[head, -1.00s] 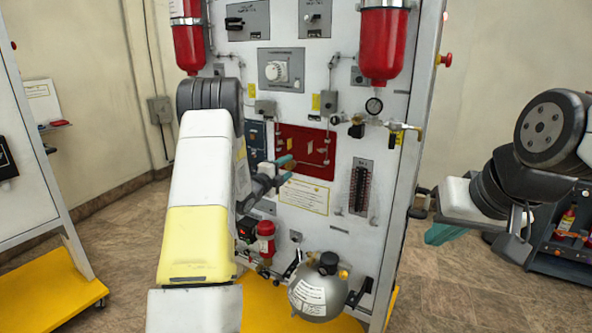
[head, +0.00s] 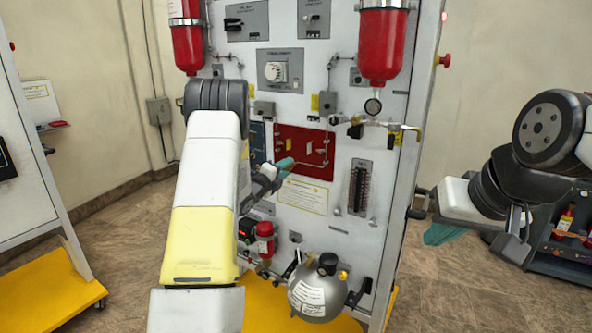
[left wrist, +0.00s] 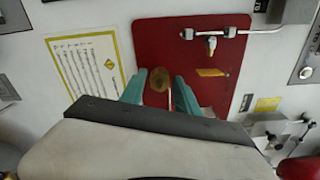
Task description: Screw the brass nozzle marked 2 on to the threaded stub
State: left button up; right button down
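My left gripper (head: 284,166) is at the lower left part of the red panel (head: 318,144). In the left wrist view its two teal fingers (left wrist: 161,88) stand apart. A round brass-coloured piece (left wrist: 159,80) shows between them, with narrow gaps on both sides and a thin pale rod (left wrist: 169,99) beside it. I cannot read a number on it or tell whether it is the nozzle or the stub's end. A brass fitting (left wrist: 211,44) hangs from the pipe on the red panel. My right gripper (head: 440,234) is away to the right of the trainer; its finger gap is not clear.
The white trainer board (head: 335,60) carries red cylinders (head: 383,45), a gauge and valve pipe (head: 374,106) and a flow meter (head: 359,187). A grey tank (head: 318,295) sits below. A printed notice (left wrist: 86,68) is beside the red panel. A tool cart (head: 565,240) stands at right.

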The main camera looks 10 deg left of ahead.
pick_arm(q)
jog(key=shift+o, duration=1.1)
jog(key=v, duration=0.8)
jog(key=s+r+n+g+y, duration=0.4)
jog(key=s+r+n+y, duration=0.2)
jog(key=s+r+n, duration=0.7)
jog(key=s+d+n+g+h, duration=0.1)
jog(key=s+d+n+g, duration=0.2)
jog(key=s, duration=0.9)
jog(key=s+d+f+n+g+h, duration=0.1)
jog(key=s+d+n+g, duration=0.2)
jog(key=s+d+n, duration=0.4)
jog(key=s+n, duration=0.1)
jog(key=s, duration=0.5)
jog(key=shift+s+f+n+g, duration=0.3)
jog(key=shift+n+g, duration=0.1)
